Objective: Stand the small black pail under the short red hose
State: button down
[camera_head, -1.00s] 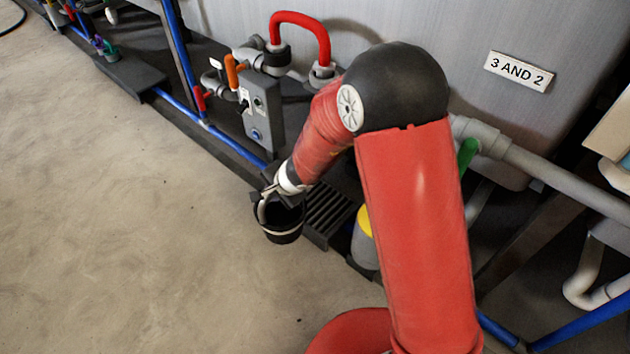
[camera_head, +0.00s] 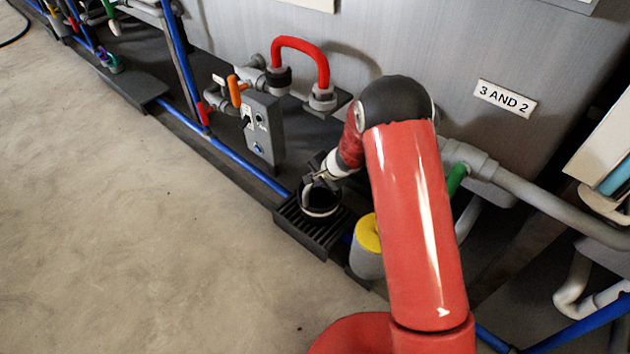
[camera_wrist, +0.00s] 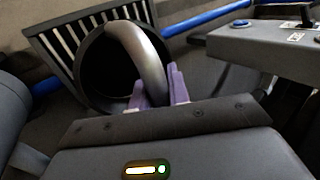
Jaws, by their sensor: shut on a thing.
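The small black pail (camera_head: 321,209) is over the slatted black grate (camera_head: 296,238), near its back end. I cannot tell whether its base touches the slats. My gripper (camera_head: 317,178) is at the pail's rim. In the wrist view my gripper's purple fingers (camera_wrist: 158,92) are shut on the pail's thick grey handle, and the dark mouth of the pail (camera_wrist: 100,65) shows beyond. The short red hose (camera_head: 303,44) arches between two grey fittings on the tank wall, above and behind the pail. The pail is not directly below it in the picture.
A grey control box (camera_head: 263,130) stands left of the pail. A yellow-topped grey cylinder (camera_head: 367,236) stands close on the right. A blue pipe (camera_head: 250,169) runs along the floor edge. Open concrete floor (camera_head: 130,240) lies to the left.

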jog(key=shift+f, duration=0.35)
jog(key=shift+f+b, duration=0.25)
jog(key=shift+b, duration=0.1)
jog(key=c, duration=1.3)
grip_release()
jog(key=shift+r, duration=0.1)
jog(key=shift+c, duration=0.2)
jog(key=shift+r, duration=0.1)
jog(key=p+v, duration=0.1)
jog(key=v, duration=0.6)
jog(key=shift+r, duration=0.3)
